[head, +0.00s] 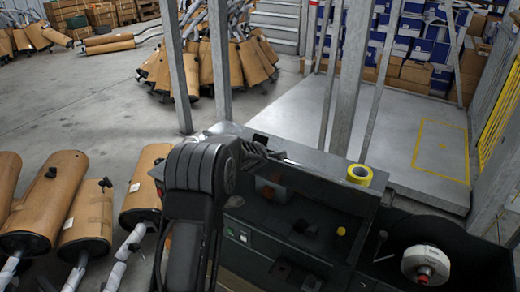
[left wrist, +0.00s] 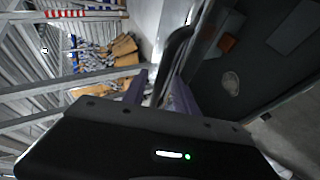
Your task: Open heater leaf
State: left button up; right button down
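A dark machine bench (head: 300,185) with a grey top ledge stands in front of me in the head view. I cannot tell which part of it is the heater leaf; my dark left arm covers its left side. My left gripper is at the bench's upper left edge in the head view, mostly hidden by its own wrist. In the left wrist view its two fingers (left wrist: 158,92) stand apart, with a gap between them. A dark curved bar (left wrist: 178,45) shows beside the right finger; I cannot tell whether they touch. My right gripper is not in view.
A yellow tape roll (head: 359,174) sits on the ledge. A white roll (head: 425,262) lies in a dark tray at right. Grey posts (head: 350,80) rise behind the bench. Brown-wrapped mufflers (head: 88,215) stand at left.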

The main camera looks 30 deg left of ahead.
pick_arm(q)
jog(key=v, duration=0.7)
jog(key=shift+s+r, duration=0.2)
jog(key=shift+s, duration=0.05)
jog(key=shift+d, duration=0.1)
jog(key=s+d+f+m+g+h, duration=0.25)
jog(key=s+d+f+m, duration=0.45)
jog(key=d+f, duration=0.5)
jog(key=s+d+f+m+g+h, duration=0.25)
jog(key=s+d+f+m, duration=0.5)
jog(key=d+f, duration=0.45)
jog(key=s+d+f+m+g+h, duration=0.1)
jog(key=s+d+f, duration=0.2)
jog(key=s+d, duration=0.2)
jog(key=s+d+f+m+g+h, duration=0.2)
jog(key=s+d+f, duration=0.2)
jog(key=s, duration=0.8)
jog(key=s+d+f+m+g+h, duration=0.1)
jog(key=s+d+f+g, duration=0.1)
jog(key=s+d, duration=0.4)
jog(key=shift+s+f+h, duration=0.4)
jog(key=shift+s+f, duration=0.45)
jog(key=shift+s, duration=0.35)
